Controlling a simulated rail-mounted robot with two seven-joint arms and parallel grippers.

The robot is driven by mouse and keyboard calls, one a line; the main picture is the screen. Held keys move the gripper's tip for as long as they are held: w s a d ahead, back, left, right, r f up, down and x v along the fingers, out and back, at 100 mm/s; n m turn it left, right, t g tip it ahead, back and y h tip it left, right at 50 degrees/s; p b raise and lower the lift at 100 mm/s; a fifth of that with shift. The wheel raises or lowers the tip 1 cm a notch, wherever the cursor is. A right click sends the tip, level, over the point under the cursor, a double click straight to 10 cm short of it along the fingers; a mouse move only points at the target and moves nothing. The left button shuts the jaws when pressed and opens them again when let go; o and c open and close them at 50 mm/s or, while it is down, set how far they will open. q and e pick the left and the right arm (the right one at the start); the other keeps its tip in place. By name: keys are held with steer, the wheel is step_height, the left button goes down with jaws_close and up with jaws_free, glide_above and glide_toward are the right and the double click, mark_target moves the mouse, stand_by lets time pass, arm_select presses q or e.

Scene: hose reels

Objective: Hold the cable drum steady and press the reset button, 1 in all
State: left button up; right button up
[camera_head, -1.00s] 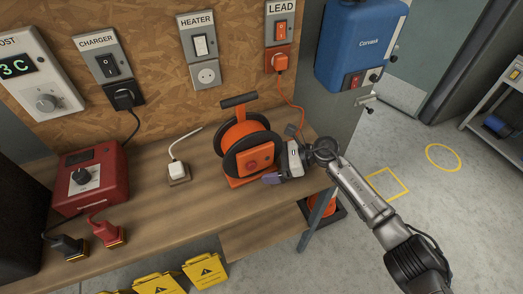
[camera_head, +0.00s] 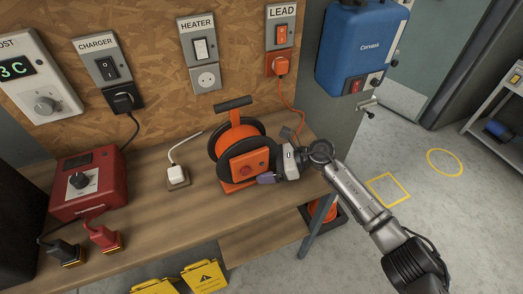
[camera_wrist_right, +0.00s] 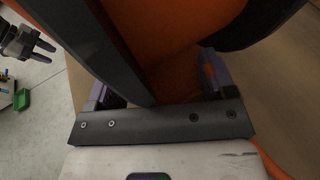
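The cable drum (camera_head: 226,140), an orange reel with black flanges and a black top handle, stands on the wooden bench. A red round button, apparently the reset button (camera_head: 247,170), sits on the orange panel on its front. My right gripper (camera_head: 266,178) is at the right side of that panel. In the right wrist view its fingers (camera_wrist_right: 160,88) are spread apart, with a dark flange and orange surface of the drum (camera_wrist_right: 190,45) between and beyond them; contact is unclear. My left gripper (camera_wrist_right: 42,50) shows at the upper left there, fingers apart and empty.
An orange cord runs from the drum to the LEAD socket (camera_head: 280,63). A white plug (camera_head: 177,175) and a red charger box (camera_head: 88,182) are on the bench to the left. A blue cabinet (camera_head: 360,45) hangs at the right. The bench front is clear.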

arm_select(q)
steer(key=shift+a, duration=0.25)
jaws_close()
steer(key=shift+d, duration=0.2)
stand_by(0.4)
steer(key=shift+a, duration=0.2)
stand_by(0.6)
steer(key=w+d+r+n+t+h, duration=0.1)
steer(key=w+d+r+n+t, duration=0.1)
steer(key=w+d+r+t, duration=0.35)
steer(key=w+d+r+n+t+h, duration=0.1)
steer(key=w+d+r+n+t, duration=0.1)
steer(key=w+d, duration=0.6)
steer(key=w+d+r+n+t+h, duration=0.1)
steer(key=w+d+r+t+h, duration=0.1)
steer(key=r, duration=0.5)
steer(key=w+d+r+n+t+h, duration=0.2)
steer(key=w+d+r+t, duration=0.2)
steer(key=w+d+r, duration=0.2)
step_height(320, 180, up, 2)
steer(key=shift+w+d+r+n, duration=0.2)
steer(key=shift+d+n, duration=0.1)
steer(key=shift+d, duration=0.9)
